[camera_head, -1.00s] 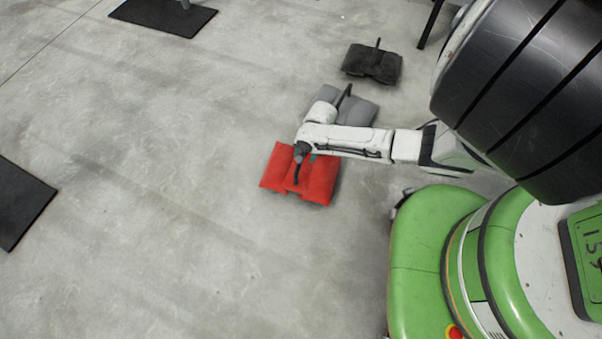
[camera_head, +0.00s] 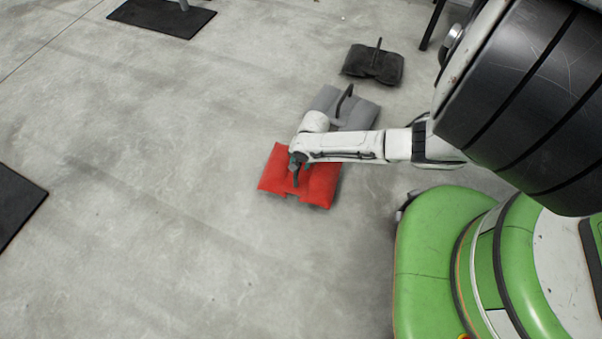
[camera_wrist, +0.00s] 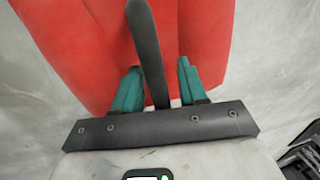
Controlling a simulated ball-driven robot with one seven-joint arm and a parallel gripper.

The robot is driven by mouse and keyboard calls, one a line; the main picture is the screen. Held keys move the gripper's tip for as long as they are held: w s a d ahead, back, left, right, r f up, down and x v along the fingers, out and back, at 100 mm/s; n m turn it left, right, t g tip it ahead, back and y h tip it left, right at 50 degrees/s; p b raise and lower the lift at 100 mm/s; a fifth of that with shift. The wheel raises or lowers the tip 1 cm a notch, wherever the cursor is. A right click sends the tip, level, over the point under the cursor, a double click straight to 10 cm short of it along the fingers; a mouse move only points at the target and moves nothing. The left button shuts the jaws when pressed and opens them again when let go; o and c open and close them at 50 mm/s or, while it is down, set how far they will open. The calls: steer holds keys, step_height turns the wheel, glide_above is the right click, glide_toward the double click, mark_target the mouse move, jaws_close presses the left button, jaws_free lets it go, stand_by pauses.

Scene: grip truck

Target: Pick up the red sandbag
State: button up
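The red sandbag (camera_head: 318,187) lies on the concrete floor in the head view, with the end of my arm over it. It fills the top of the wrist view (camera_wrist: 90,45), with its dark handle strap (camera_wrist: 146,45) running down the middle. My gripper (camera_wrist: 155,80) is open, with its two teal fingers apart on either side of the strap. In the head view my gripper (camera_head: 296,170) is small and partly hidden by the wrist.
A grey sandbag (camera_head: 358,115) lies just behind the red one, partly hidden by my arm. A black sandbag (camera_head: 372,66) lies farther back. Dark mats lie at the top left (camera_head: 165,14) and left edge (camera_head: 15,205). The floor to the left and front is clear.

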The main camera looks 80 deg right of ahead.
jaws_close()
stand_by(1.1)
steer(key=shift+d+r, duration=0.1)
